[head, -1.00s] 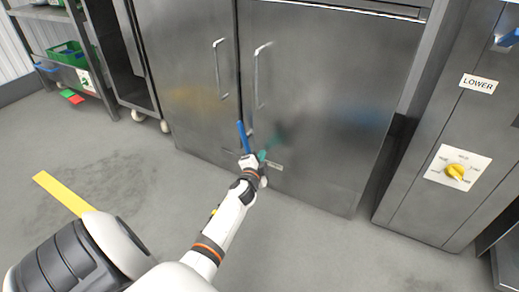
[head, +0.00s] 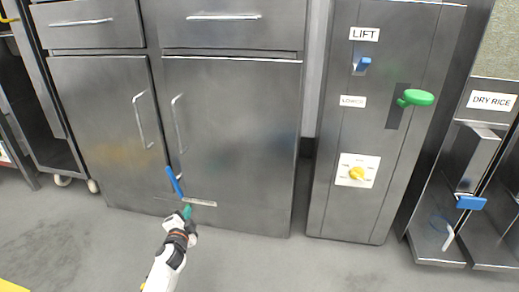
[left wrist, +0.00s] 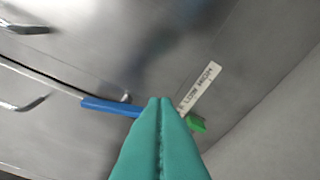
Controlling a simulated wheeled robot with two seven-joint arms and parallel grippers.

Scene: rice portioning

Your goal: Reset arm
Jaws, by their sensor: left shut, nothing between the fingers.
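My left gripper (head: 187,212) has teal fingers and is in front of the lower part of the steel cabinet (head: 240,150). In the left wrist view its fingers (left wrist: 160,105) lie together with nothing between them. A blue handle (head: 174,182) is at the seam between the two cabinet doors, just above the gripper; it also shows in the left wrist view (left wrist: 110,107). A small label strip (head: 200,202) is on the right door, and a green piece (left wrist: 196,123) shows beside the fingers in the left wrist view. I cannot tell whether the fingers touch any of these. My right gripper is not seen.
A DRY RICE dispenser (head: 477,165) is at the far right. A wheeled rack (head: 50,120) is at the left. Open floor lies in front.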

